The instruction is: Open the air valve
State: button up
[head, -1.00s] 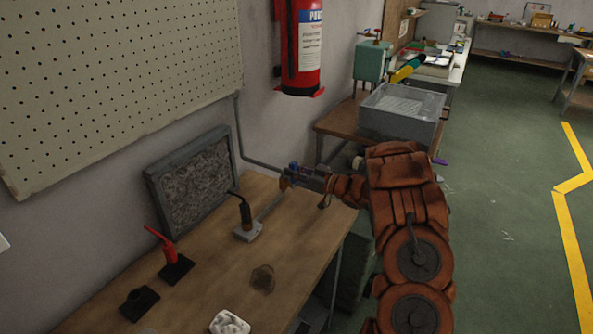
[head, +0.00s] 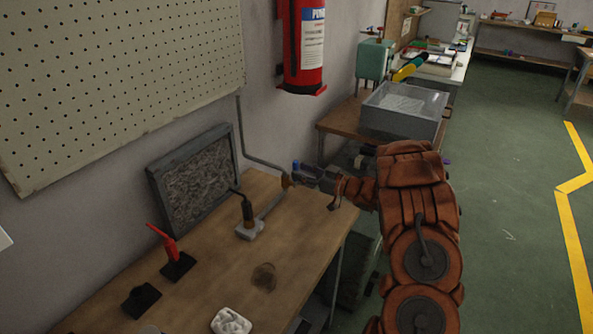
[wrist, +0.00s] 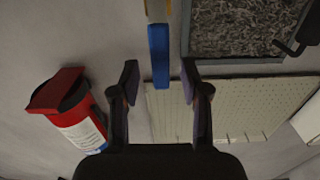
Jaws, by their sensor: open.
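The air valve's blue lever (wrist: 158,55) hangs below a brass-coloured part (wrist: 157,10) at the top of the wrist view. In the head view the blue lever (head: 296,166) stands up beside the brass fitting (head: 286,180) at the end of the grey wall pipe. My gripper (wrist: 160,72) is open, with one dark finger on each side of the lever in the wrist view. Gaps show between the lever and both fingers. In the head view my gripper (head: 308,173) reaches the valve from the right, and its fingers are too small there to tell apart.
The wooden bench (head: 215,285) holds a framed grey mesh panel (head: 195,180), a stand with a black-handled tool (head: 248,215), and a red tool (head: 168,248). The fire extinguisher (head: 305,50) hangs on the wall above. A grey bin (head: 403,112) stands behind my arm.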

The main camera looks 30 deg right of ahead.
jog(key=v, duration=0.9)
jog(key=shift+s, duration=0.1)
